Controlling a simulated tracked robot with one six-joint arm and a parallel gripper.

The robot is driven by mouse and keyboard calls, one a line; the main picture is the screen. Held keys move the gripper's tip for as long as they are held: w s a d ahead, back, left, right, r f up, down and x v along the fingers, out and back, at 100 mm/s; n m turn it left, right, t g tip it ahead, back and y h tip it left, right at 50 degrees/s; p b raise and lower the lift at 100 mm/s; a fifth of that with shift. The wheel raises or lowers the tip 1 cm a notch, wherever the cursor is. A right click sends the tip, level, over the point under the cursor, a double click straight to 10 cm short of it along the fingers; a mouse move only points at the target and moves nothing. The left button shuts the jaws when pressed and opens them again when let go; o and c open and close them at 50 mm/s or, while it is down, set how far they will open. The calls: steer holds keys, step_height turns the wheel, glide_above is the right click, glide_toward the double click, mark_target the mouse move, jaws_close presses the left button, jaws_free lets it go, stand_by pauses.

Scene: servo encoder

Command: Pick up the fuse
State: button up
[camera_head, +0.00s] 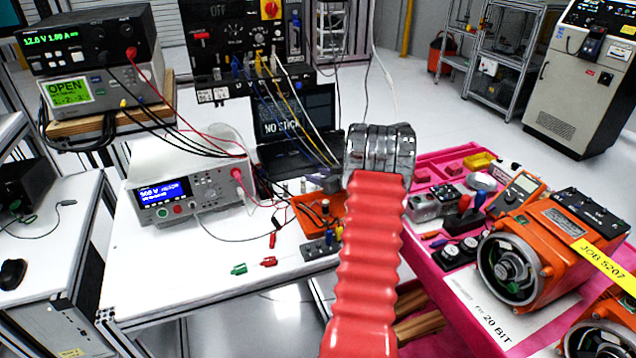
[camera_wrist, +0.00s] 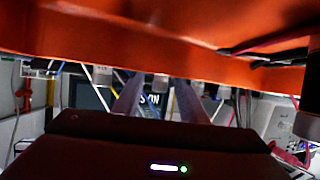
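In the wrist view, the two grey-blue fingers of my gripper (camera_wrist: 158,97) stand apart with a gap between them. A small pale cylinder (camera_wrist: 160,83), which may be the fuse, shows between or beyond the fingertips; I cannot tell whether they touch it. In the head view, an orange tray (camera_head: 309,225) with small parts lies on the white bench, and I cannot pick out the fuse surely among them. My red-sleeved arm with its metal end hides part of the area to the right of the tray, and my fingers are not clear there.
The white bench (camera_head: 165,262) holds a meter (camera_head: 190,192) with cables, a laptop (camera_head: 293,125) and small connectors. An orange surface (camera_wrist: 150,40) fills the top of the wrist view. A pink workbench (camera_head: 470,300) at right carries an orange motor (camera_head: 545,255) and a multimeter (camera_head: 517,190).

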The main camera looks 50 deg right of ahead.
mark_target(318, 174)
jaws_close()
stand_by(0.4)
steer(key=shift+r, duration=0.15)
step_height(318, 174, up, 10)
steer(key=shift+f, duration=0.15)
stand_by(0.4)
stand_by(0.5)
